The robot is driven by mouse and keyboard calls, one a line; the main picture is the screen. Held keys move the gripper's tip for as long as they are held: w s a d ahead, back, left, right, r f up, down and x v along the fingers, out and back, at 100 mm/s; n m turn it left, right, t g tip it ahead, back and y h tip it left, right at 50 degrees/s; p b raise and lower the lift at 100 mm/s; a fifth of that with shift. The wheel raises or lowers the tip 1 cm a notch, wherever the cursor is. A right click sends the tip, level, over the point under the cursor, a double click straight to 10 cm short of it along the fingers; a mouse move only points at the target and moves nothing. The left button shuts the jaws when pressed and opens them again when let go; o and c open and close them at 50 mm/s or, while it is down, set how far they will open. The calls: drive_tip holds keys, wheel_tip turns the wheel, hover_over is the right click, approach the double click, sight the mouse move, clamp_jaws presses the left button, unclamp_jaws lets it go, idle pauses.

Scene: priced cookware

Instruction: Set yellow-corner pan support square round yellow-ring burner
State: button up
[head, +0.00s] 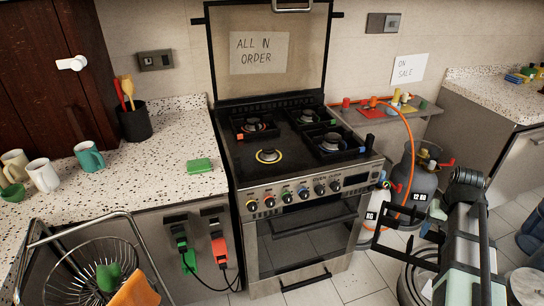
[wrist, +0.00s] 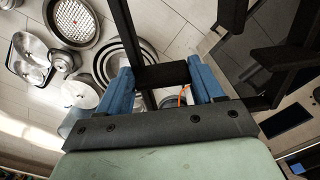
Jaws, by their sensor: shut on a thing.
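The yellow-ring burner (head: 269,156) is at the front left of the hob (head: 228,158), with no support round it. My gripper (wrist: 162,78) has its two blue fingers shut on a bar of a black square pan support (wrist: 158,76). In the head view, this support (head: 376,226) hangs in the air right of the cooker and lower than the hob, tilted, apart from the burner. My gripper (head: 427,231) is at its right side there. Its yellow corner cannot be made out in either view.
Black supports stand round the back left (head: 253,125), back right (head: 309,116) and front right (head: 336,147) burners. The glass lid (head: 267,85) stands upright behind. Grey gas cylinders (head: 422,176) and an orange hose (head: 411,150) are right of the cooker. Pans (wrist: 77,22) lie on the floor.

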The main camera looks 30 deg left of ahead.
idle(0.8)
drive_tip(key=s+f, duration=0.6)
drive_tip(key=f, duration=0.2)
drive_tip(key=w+a+r+n, duration=0.1)
drive_tip(key=w+a+r, duration=0.6)
drive_tip(key=a, duration=0.4)
drive_tip(key=w+a+r+n, duration=0.1)
drive_tip(key=w+a+r, duration=0.7)
drive_tip(key=a, duration=0.4)
drive_tip(key=w+a+r+n, duration=0.2)
drive_tip(key=w+a, duration=0.1)
drive_tip(key=a, duration=0.8)
drive_tip(key=w+a+r+n, duration=0.2)
drive_tip(key=a+r, duration=0.1)
drive_tip(key=a, duration=0.8)
drive_tip(key=w+a+r+n, duration=0.2)
drive_tip(key=w+a+n, duration=0.1)
drive_tip(key=a, duration=0.9)
drive_tip(key=shift+w+r, duration=0.35)
drive_tip(key=shift+f, duration=0.15)
drive_tip(key=shift+f, duration=2.25)
drive_tip(key=shift+f, duration=0.1)
